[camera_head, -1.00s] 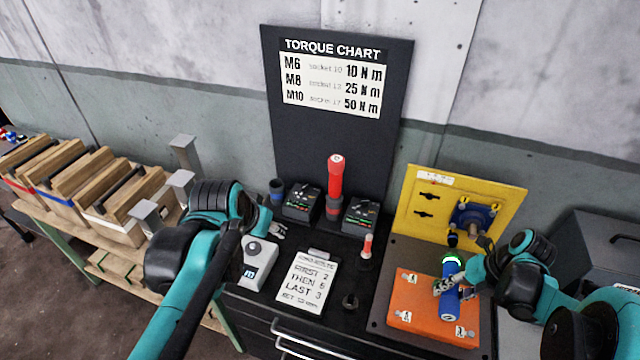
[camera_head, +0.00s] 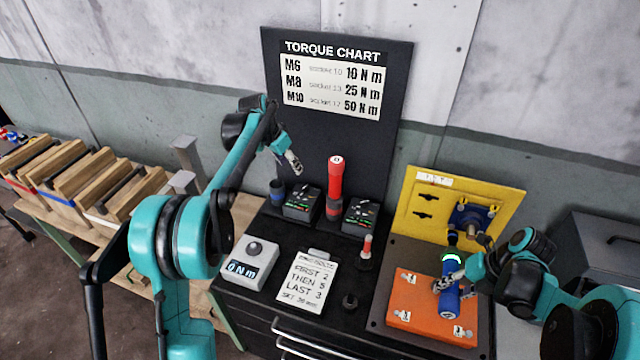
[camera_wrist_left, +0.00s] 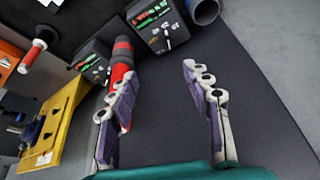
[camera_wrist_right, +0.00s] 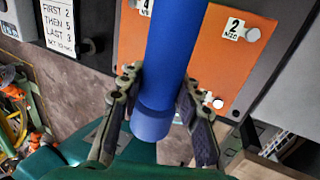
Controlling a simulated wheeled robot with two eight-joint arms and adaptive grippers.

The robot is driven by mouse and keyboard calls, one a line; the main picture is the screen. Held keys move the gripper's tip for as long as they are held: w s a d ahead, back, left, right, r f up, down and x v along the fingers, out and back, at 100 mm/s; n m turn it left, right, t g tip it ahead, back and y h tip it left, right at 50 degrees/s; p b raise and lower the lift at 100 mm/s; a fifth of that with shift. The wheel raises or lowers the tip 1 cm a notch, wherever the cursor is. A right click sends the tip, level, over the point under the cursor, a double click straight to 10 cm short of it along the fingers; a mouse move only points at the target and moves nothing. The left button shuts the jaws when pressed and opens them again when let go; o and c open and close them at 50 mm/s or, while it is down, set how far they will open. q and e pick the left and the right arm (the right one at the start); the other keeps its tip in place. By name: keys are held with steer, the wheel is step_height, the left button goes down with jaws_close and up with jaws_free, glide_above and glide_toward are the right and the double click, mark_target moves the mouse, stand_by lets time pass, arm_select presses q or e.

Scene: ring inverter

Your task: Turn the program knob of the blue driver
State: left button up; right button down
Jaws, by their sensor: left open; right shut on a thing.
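The blue driver (camera_head: 450,290) stands over the orange plate at the right, with a green glowing ring near its top. My right gripper (camera_head: 446,282) is shut on it; the right wrist view shows the blue body (camera_wrist_right: 172,60) between both fingers. The program knob cannot be made out clearly. My left gripper (camera_head: 294,164) is open and empty, raised in front of the dark torque chart board, above the black charger boxes. In the left wrist view its two fingers (camera_wrist_left: 165,105) are spread apart with nothing between them.
A red driver (camera_head: 335,178) stands between two charger boxes (camera_head: 302,203). A torque tester reading 0 N m (camera_head: 250,262) and a note card (camera_head: 307,283) lie on the bench. The orange plate (camera_head: 405,318) and yellow panel (camera_head: 415,205) are at the right.

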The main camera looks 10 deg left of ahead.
arm_select(q)
steer(key=m, duration=0.1)
glide_toward(305, 187)
arm_select(e)
steer(key=shift+r, duration=0.2)
arm_select(q)
steer(key=b+x, duration=0.1)
steer(key=x, duration=0.7)
steer(key=shift+w+b, duration=0.1)
steer(key=shift+b, duration=0.25)
arm_select(e)
step_height(305, 187, down, 2)
arm_select(q)
jaws_close()
